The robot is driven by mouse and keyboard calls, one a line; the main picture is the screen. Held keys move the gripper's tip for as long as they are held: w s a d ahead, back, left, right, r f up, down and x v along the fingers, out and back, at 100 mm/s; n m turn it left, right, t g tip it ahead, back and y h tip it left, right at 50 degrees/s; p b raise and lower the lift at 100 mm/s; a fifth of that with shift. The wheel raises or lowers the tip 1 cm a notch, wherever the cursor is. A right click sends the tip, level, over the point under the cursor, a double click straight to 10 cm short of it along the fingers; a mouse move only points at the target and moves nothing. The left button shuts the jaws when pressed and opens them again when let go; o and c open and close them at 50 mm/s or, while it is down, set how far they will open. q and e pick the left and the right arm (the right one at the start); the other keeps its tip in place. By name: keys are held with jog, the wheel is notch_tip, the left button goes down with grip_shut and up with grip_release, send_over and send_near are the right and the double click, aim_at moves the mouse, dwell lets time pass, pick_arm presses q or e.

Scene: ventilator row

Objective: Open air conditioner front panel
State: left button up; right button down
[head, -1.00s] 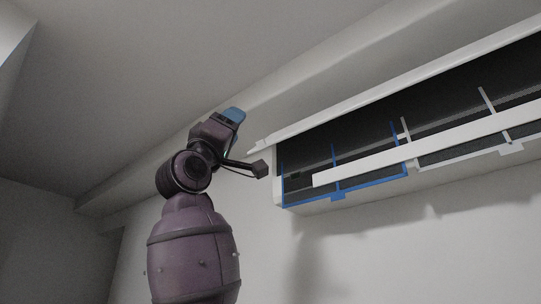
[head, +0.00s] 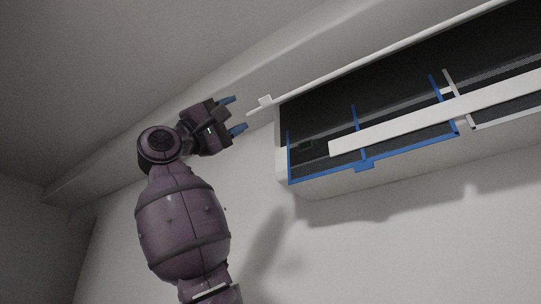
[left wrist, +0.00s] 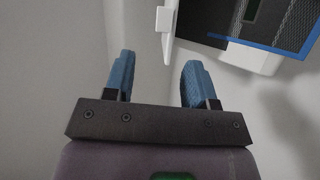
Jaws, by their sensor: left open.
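The air conditioner (head: 283,165) is mounted high on the wall at the right of the head view. Its white front panel (head: 375,61) is swung up, seen nearly edge-on along the top, and the dark interior with a blue-framed filter (head: 364,166) shows below it. My left gripper (head: 240,113) is open and empty, just left of the panel's left end, with a gap between. In the left wrist view its two blue fingers (left wrist: 155,75) are apart with nothing between them. A white panel end piece (left wrist: 166,20) shows beyond the fingers. My right gripper is not seen.
A white slat (head: 430,116) runs across the front of the unit's opening. A ceiling ledge (head: 290,65) runs above and behind the unit. The wall (head: 350,255) below the unit is clear.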

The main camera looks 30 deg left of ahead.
aim_at(264, 101)
pick_arm(q)
jog(key=shift+n, duration=0.5)
jog(key=p+x, duration=0.1)
jog(key=x, duration=0.2)
jog(key=p+x, duration=0.1)
jog(key=x, duration=0.2)
jog(key=d+p+x, duration=0.1)
jog(key=x, duration=0.3)
jog(key=shift+s+f+p, duration=0.15)
jog(key=shift+f+p, duration=0.15)
jog(key=shift+p, duration=0.05)
jog(key=shift+w+d+r, duration=0.25)
jog(key=shift+d+r, duration=0.05)
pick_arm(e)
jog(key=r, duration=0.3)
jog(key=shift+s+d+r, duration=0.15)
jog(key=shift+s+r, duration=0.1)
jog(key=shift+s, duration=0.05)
pick_arm(q)
jog(key=shift+c, duration=0.5)
